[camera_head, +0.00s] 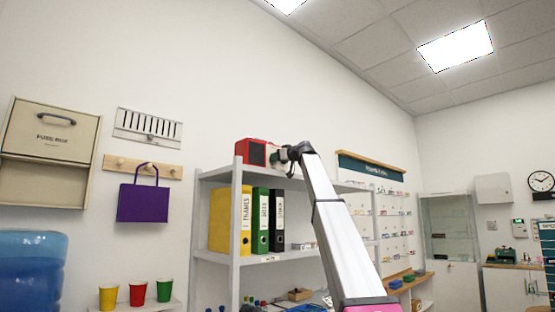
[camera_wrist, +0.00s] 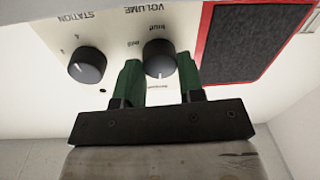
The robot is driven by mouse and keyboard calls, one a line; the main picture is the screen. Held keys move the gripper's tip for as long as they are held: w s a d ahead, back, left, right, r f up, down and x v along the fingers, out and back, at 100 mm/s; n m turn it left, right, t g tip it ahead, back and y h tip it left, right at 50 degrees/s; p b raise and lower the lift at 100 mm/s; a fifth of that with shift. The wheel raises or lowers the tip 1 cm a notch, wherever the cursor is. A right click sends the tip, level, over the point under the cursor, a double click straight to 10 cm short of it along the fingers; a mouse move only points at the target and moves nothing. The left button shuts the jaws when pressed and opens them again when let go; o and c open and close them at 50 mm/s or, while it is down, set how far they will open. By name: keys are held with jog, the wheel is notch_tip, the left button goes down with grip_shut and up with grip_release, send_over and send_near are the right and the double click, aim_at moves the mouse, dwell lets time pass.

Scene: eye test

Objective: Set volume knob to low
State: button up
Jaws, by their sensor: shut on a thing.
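The radio (camera_head: 256,152) is a red box with a dark front on the top of the grey shelf in the head view. In the wrist view its pale panel (camera_wrist: 115,35) appears upside down, with the words VOLUME and STATION. The black volume knob (camera_wrist: 159,58) sits between the green fingers of my gripper (camera_wrist: 160,72), which is shut on it. A light pointer mark shows on the knob's face, but I cannot tell its setting for sure. The small labels around it are partly hidden. My gripper also shows in the head view (camera_head: 288,155), beside the radio; the knob is hidden there.
The station knob (camera_wrist: 87,66) is left of the volume knob in the wrist view, and the red-framed speaker grille (camera_wrist: 255,42) is at right. Yellow, green and black binders (camera_head: 261,220) stand on the shelf (camera_head: 236,215) below the radio.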

jog(key=m, duration=0.6)
jog(key=shift+f, duration=0.1)
jog(key=shift+m+t, duration=0.3)
jog(key=shift+m, duration=2.1)
jog(key=o, duration=0.9)
jog(key=shift+d, duration=0.1)
jog(key=v, duration=1)
jog(key=shift+s+d, duration=0.25)
jog(key=shift+s, duration=0.05)
jog(key=shift+f, duration=0.1)
